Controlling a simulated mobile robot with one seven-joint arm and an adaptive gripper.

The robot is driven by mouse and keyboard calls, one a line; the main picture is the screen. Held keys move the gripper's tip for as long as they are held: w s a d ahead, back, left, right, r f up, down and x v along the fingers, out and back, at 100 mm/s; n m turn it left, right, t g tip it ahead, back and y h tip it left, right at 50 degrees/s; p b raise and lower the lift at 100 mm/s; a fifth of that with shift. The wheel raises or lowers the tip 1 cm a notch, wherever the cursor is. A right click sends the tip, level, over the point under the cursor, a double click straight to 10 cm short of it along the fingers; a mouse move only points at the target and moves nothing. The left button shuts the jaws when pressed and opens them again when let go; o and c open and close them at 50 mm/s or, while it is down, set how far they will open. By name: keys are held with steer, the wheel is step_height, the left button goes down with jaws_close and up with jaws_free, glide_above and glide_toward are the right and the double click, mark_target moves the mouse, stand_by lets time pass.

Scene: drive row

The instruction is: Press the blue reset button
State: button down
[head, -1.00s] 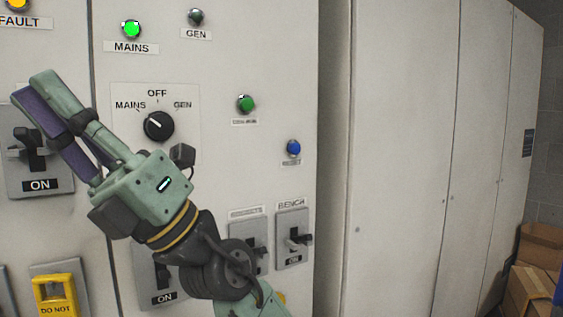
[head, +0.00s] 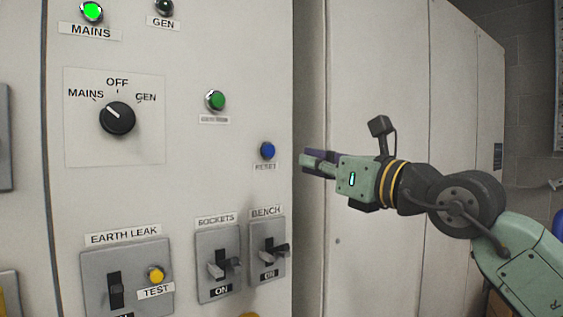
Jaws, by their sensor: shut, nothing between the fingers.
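The blue reset button (head: 267,150) sits on the grey panel near its right edge, above a small RESET label (head: 265,167). My gripper (head: 303,161) is to the right of the button at nearly the same height in the picture, with its fingers pointing left toward it. The fingers are shut and empty. A gap shows between the fingertips and the button in the picture; the depth between them is hard to tell. Nothing hides the button.
A green button (head: 216,100) is up and left of the blue one. The rotary selector (head: 117,119) points to MAINS. Below are the SOCKETS switch (head: 219,265), BENCH switch (head: 269,252) and yellow TEST button (head: 156,275). Plain cabinet doors (head: 375,90) stand behind my arm.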

steer(key=d, duration=0.1)
steer(key=d+h, duration=0.1)
steer(key=shift+w+d+f+m+t, duration=0.25)
steer(key=shift+w+d+m+t, duration=0.05)
steer(key=shift+t, duration=0.1)
steer(key=p, duration=0.5)
glide_toward(272, 152)
steer(key=x, duration=0.6)
steer(key=shift+w+a+r, duration=0.15)
steer(key=shift+w+r, duration=0.05)
steer(key=shift+w, duration=0.2)
steer(key=shift+a+f+b, duration=0.1)
steer(key=shift+b, duration=0.25)
